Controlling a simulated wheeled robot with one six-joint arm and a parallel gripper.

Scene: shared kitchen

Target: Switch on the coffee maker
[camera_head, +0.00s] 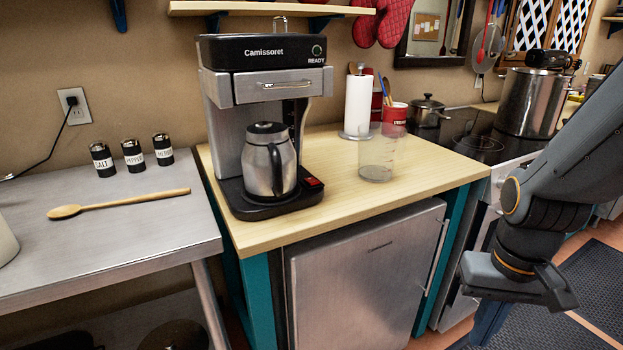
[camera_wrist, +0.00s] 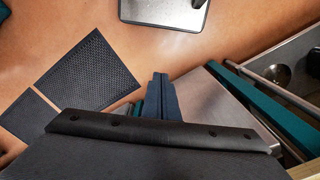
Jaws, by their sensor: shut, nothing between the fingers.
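The coffee maker (camera_head: 225,100) stands on the light wooden counter, black and steel, labelled "Camissoret". A steel carafe (camera_head: 268,160) with a black handle sits on its base. A red switch (camera_head: 313,182) is on the front right of the base. A round mark with a green ring (camera_head: 317,50) is above the word READY on the top panel. My gripper (camera_head: 486,325) points down at the lower right, in front of the stove and well apart from the coffee maker. In the wrist view its fingers (camera_wrist: 161,92) are together and empty. The coffee maker is not in that view.
A clear measuring cup (camera_head: 377,155) and a paper towel roll (camera_head: 358,105) stand right of the coffee maker. A steel table (camera_head: 110,225) at left holds shakers and a wooden spoon (camera_head: 118,204). A small fridge (camera_head: 365,280) is under the counter. A large pot (camera_head: 530,103) is on the stove.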

